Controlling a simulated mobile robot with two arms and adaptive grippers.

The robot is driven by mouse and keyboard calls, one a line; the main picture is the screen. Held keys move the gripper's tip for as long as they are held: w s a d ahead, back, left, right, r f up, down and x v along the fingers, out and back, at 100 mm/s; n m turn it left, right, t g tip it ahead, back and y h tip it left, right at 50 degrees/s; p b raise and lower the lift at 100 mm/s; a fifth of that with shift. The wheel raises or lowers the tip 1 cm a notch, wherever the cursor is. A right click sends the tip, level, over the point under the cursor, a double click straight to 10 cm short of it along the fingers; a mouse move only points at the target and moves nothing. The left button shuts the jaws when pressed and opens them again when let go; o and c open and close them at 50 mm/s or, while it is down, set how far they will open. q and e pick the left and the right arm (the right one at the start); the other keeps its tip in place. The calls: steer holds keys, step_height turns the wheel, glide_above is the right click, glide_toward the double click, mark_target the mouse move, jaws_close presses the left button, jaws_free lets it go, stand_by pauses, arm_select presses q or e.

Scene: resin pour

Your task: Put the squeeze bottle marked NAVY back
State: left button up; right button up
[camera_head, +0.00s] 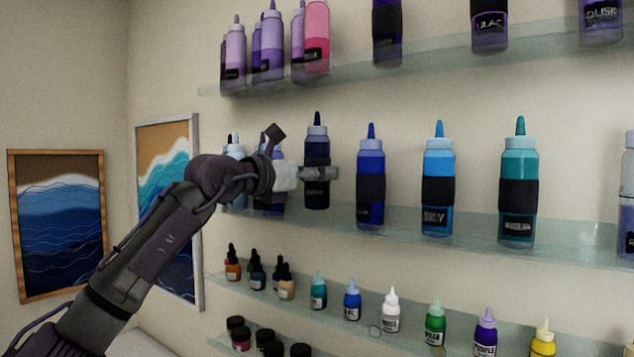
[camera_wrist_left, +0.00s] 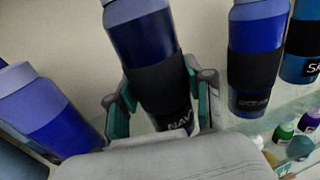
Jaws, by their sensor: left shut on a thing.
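The squeeze bottle marked NAVY (camera_head: 317,150) is dark blue with a black band and a dark nozzle. It is upright in the head view, at the middle shelf (camera_head: 575,240), left of a blue bottle. My left gripper (camera_head: 318,173) is shut on it around its lower half. In the left wrist view the NAVY bottle (camera_wrist_left: 145,45) sits between the fingers (camera_wrist_left: 160,108), and part of its label reads "NAV". I cannot tell whether its base touches the shelf glass. My right gripper is not in view.
A blue bottle (camera_head: 370,165) stands close on the right, then a sky-blue (camera_head: 438,165) and a teal one (camera_head: 519,165). Other bottles (camera_head: 235,150) stand behind my wrist on the left. An upper shelf (camera_head: 350,72) and a lower shelf with small bottles (camera_head: 352,300) lie above and below.

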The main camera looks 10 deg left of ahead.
arm_select(q)
steer(key=shift+w+d+f+p, duration=0.1)
steer(key=shift+w+f+p, duration=0.05)
steer(key=shift+f+p, duration=0.65)
steer(key=shift+w+f, duration=0.1)
steer(key=shift+f, duration=0.25)
steer(key=shift+f+b, duration=0.1)
steer(key=shift+b, duration=0.2)
steer(key=shift+f, duration=0.15)
steer(key=o, duration=1.1)
